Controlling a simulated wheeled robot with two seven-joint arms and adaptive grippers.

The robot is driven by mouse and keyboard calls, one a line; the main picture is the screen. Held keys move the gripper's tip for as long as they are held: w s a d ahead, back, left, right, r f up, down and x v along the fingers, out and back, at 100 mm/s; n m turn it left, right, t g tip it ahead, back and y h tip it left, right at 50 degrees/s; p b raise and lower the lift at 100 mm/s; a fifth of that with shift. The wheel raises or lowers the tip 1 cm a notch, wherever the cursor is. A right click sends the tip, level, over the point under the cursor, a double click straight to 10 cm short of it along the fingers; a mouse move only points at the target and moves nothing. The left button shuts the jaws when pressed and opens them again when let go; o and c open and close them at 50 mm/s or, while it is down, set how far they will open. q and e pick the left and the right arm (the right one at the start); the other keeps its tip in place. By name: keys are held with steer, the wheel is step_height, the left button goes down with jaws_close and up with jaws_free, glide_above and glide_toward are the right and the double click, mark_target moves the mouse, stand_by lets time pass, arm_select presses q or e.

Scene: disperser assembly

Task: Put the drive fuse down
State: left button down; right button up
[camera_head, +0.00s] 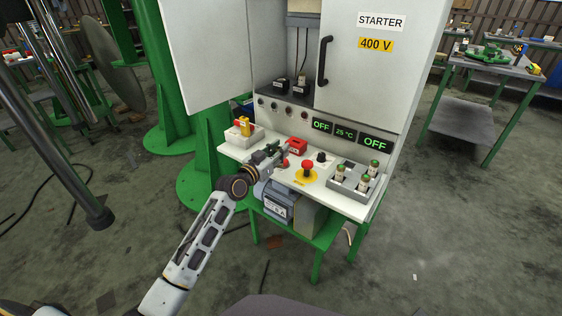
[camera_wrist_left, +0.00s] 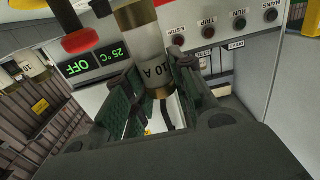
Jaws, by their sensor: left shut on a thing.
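My left gripper (camera_head: 272,151) is over the left part of the white control shelf, close to a red block (camera_head: 297,146). In the left wrist view the gripper (camera_wrist_left: 157,88) is shut on the drive fuse (camera_wrist_left: 144,62), a pale cylinder with metal bands marked 10 A. The fuse stands between the two green-grey fingers, its upper part cut off by the frame edge. In the head view I cannot make out the held fuse clearly. A grey tray (camera_head: 352,186) at the shelf's right holds several other fuses (camera_head: 374,168). My right gripper is not in view.
A red emergency button (camera_head: 307,166) on a yellow disc stands between gripper and tray. A black knob (camera_head: 321,157) is behind it. The cabinet (camera_head: 365,85) rises behind. A motor-like unit (camera_head: 275,200) sits below.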

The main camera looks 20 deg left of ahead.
arm_select(q)
steer(key=shift+f+b, duration=0.3)
steer(key=shift+f, duration=0.3)
steer(key=shift+f+b, duration=0.35)
steer(key=shift+f, duration=0.95)
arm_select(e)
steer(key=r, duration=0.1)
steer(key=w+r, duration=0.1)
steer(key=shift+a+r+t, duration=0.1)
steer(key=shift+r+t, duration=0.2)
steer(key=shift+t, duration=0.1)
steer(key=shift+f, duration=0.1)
arm_select(q)
steer(key=shift+f+b, duration=0.15)
steer(key=shift+b, duration=0.15)
steer(key=c, duration=1.2)
jaws_free()
steer(key=shift+c, duration=0.2)
steer(key=shift+o, duration=0.2)
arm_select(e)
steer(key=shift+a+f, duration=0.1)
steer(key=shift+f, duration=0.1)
